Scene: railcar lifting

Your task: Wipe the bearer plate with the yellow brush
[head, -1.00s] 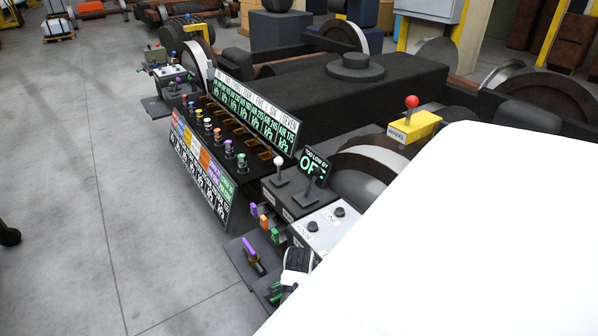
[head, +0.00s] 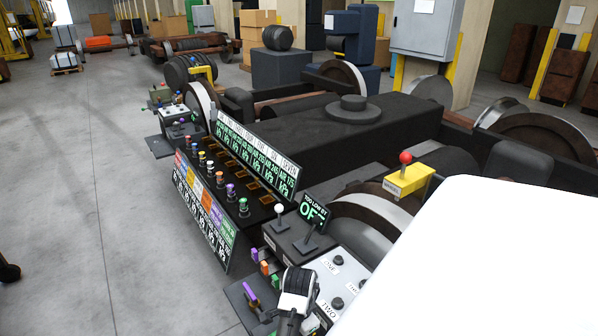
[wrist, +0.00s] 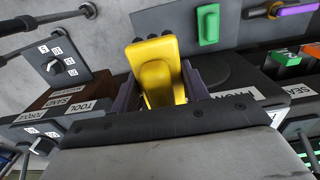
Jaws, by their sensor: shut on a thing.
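In the wrist view the yellow brush (wrist: 154,68) sits between the two dark fingers of my gripper (wrist: 160,92). The gripper is shut on it, and its rounded yellow body faces the camera. The far end of the brush is hidden. In the head view part of my arm (head: 297,290) shows at the bottom, beside the control boxes; the brush cannot be made out there. No plate can be surely told as the bearer plate. A large dark beam (head: 400,122) carries a round raised disc (head: 353,103).
A panel of coloured knobs and displays (head: 232,165) stands left of the beam. A small sign (head: 313,210) and a yellow box with a red-knobbed lever (head: 408,178) stand near my arm. Purple and green handles are close by in the wrist view (wrist: 208,24). Open floor (head: 90,220) lies left.

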